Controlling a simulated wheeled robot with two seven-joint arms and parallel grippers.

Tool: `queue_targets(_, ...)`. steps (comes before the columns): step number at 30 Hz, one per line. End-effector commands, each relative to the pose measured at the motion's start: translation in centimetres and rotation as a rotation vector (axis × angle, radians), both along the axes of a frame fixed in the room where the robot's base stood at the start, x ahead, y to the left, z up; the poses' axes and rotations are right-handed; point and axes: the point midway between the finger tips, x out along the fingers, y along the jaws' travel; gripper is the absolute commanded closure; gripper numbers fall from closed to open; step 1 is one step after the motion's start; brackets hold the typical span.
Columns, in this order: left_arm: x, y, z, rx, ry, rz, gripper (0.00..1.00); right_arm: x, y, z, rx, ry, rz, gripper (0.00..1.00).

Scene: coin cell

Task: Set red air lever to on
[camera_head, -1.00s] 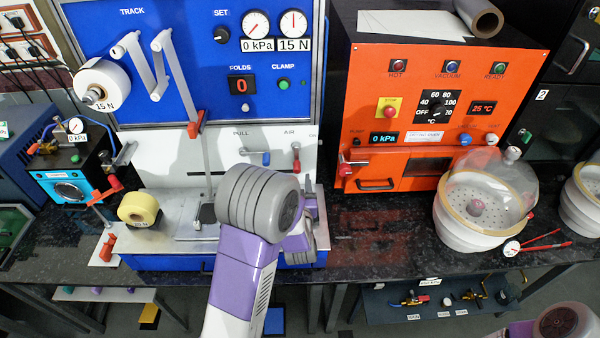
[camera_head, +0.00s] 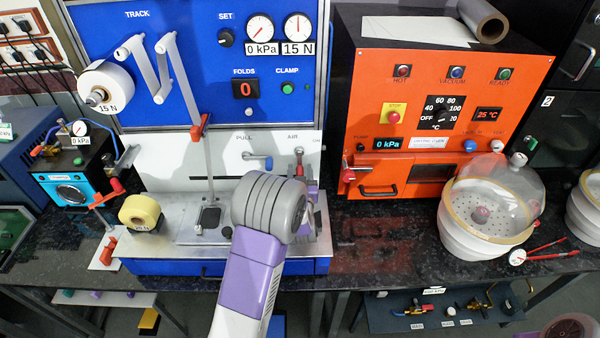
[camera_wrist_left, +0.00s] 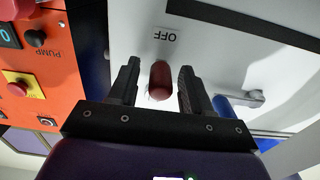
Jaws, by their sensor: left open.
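The red air lever (camera_head: 300,169) is on the white panel (camera_head: 215,150) below the AIR label, at the right of the blue machine. Its lower part is hidden behind my left wrist in the head view. In the left wrist view the lever's red handle (camera_wrist_left: 160,80) lies between the two fingers of my left gripper (camera_wrist_left: 157,85), beside an OFF label (camera_wrist_left: 165,36). The fingers are apart, with a gap on each side of the handle. In the head view my left gripper (camera_head: 309,190) is mostly hidden by its own wrist. My right gripper does not show.
A blue PULL handle (camera_head: 262,163) is left of the lever, and shows in the left wrist view (camera_wrist_left: 225,105). An orange oven (camera_head: 420,75) stands to the right. A white pot with a clear dome (camera_head: 470,235) is further right. Dark bench (camera_head: 375,235) lies between them.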

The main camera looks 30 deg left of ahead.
Motion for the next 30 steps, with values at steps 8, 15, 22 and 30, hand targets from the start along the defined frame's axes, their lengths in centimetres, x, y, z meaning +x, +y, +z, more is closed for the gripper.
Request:
queue_targets(8, 0.0, 0.0, 0.0, 0.000, 0.000, 0.000, 0.77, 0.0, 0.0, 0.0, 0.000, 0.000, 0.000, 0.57)
queue_targets(15, 0.0, 0.0, 0.0, 0.000, 0.000, 0.000, 1.00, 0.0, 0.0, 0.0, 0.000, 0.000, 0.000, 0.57)
queue_targets(22, 0.0, -0.1, -0.1, -0.025, -0.017, 0.000, 1.00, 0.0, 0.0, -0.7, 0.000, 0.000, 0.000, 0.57)
queue_targets(30, 0.4, -0.7, -0.3, -0.153, -0.097, 0.000, 1.00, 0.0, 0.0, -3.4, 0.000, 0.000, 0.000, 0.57)
